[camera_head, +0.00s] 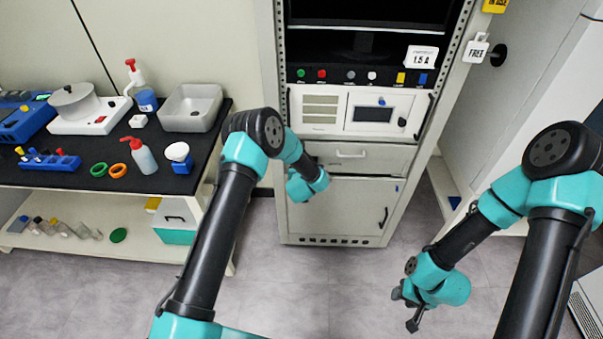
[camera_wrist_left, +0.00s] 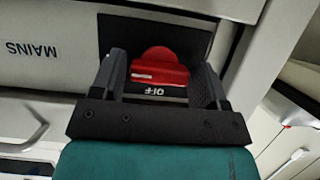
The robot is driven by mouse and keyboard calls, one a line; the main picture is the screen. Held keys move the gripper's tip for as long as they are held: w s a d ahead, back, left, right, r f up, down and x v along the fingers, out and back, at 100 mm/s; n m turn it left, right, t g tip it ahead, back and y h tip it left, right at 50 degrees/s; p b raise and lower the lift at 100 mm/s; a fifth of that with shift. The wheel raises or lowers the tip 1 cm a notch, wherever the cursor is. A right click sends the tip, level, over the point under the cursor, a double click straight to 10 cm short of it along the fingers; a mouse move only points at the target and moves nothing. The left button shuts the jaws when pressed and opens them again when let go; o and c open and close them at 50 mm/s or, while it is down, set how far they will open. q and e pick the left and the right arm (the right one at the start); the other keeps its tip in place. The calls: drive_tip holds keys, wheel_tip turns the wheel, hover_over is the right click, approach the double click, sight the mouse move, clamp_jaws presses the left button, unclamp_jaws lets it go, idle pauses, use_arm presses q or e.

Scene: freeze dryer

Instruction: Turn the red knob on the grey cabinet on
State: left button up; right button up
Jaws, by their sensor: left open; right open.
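The red knob (camera_wrist_left: 160,66) sits on a dark plate in the left wrist view, with an upside-down "OFF" label just below it in the picture. My left gripper (camera_wrist_left: 161,74) is open, with one finger on each side of the knob; I cannot tell whether they touch it. In the head view the grey cabinet (camera_head: 345,205) stands in the middle. My left wrist is in front of its lower left part and the knob is hidden there. My right gripper (camera_head: 405,308) is open and empty, low above the floor at the right.
A bench (camera_head: 105,186) with a black top holds bottles, a tray (camera_head: 191,104) and instruments at the left. An upside-down "MAINS" label (camera_wrist_left: 31,49) is on the panel left of the knob. The grey floor (camera_head: 320,290) before the cabinet is clear.

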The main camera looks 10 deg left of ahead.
use_arm(q)
drive_tip(key=v, duration=1.7)
drive_tip(key=shift+s, duration=0.2)
drive_tip(key=s+a+f+g+h, duration=0.2)
drive_tip(key=s+f+g, duration=0.1)
drive_tip(key=s, duration=0.5)
drive_tip(key=s+a+f+g+h, duration=0.2)
drive_tip(key=s+g, duration=0.3)
drive_tip(key=s, duration=0.4)
drive_tip(key=s+a+f+g+h, duration=0.2)
drive_tip(key=s+a+f+g, duration=0.1)
drive_tip(key=s, duration=0.6)
drive_tip(key=shift+s+a+f+g, duration=0.25)
drive_tip(key=shift+a+f+g, duration=0.05)
drive_tip(key=shift+f+g, duration=0.45)
drive_tip(key=shift+c, duration=0.2)
